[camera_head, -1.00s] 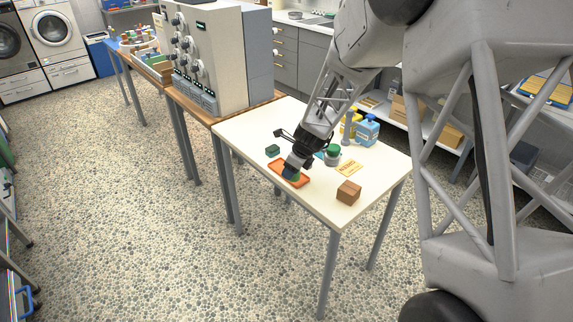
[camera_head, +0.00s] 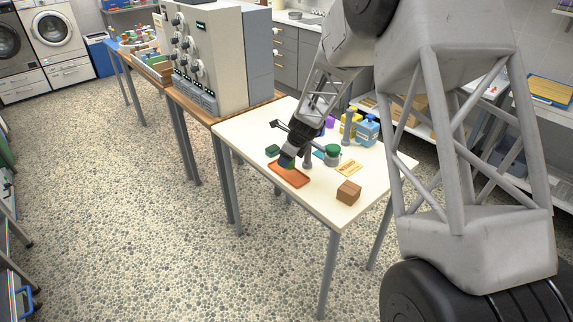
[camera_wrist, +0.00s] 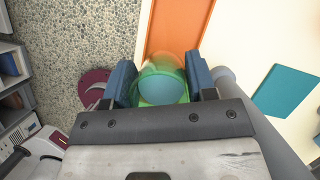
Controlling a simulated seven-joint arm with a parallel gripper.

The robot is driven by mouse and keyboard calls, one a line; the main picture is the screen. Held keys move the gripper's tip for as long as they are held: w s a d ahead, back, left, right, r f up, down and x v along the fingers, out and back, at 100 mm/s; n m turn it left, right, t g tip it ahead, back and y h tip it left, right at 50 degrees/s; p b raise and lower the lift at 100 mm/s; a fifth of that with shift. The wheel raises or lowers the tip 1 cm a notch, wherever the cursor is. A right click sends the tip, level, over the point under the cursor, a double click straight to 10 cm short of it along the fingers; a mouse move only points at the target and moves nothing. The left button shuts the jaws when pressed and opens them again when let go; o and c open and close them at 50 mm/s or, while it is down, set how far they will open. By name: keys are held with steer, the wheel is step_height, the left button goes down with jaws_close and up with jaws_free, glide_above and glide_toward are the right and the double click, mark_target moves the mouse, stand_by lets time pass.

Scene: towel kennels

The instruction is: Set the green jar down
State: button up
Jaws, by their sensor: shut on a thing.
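My gripper (camera_head: 287,161) is shut on the green jar (camera_wrist: 150,72), which looks see-through with a blue-grey round shape inside. In the wrist view the jar sits between the two blue fingers (camera_wrist: 160,82). In the head view the gripper is low over the white table, at the back left end of the orange tray (camera_head: 290,177). The tray also shows beyond the jar in the wrist view (camera_wrist: 178,28). The tray's visible part is empty. I cannot tell whether the jar touches anything below; the gripper mostly hides it in the head view.
A grey post (camera_head: 308,160) stands close right of the gripper. A green-lidded jar (camera_head: 333,152) and a teal sheet (camera_wrist: 285,90) are further right. A dark green box (camera_head: 272,150) lies left. A brown box (camera_head: 348,193), orange card (camera_head: 348,169) and blue bottle (camera_head: 367,132) are also on the table.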

steer(key=shift+w+a, duration=0.15)
steer(key=shift+w, duration=0.2)
steer(key=shift+f, duration=1.8)
steer(key=shift+f, duration=0.1)
steer(key=o, duration=1)
steer(key=shift+c, duration=0.2)
steer(key=v, duration=1.2)
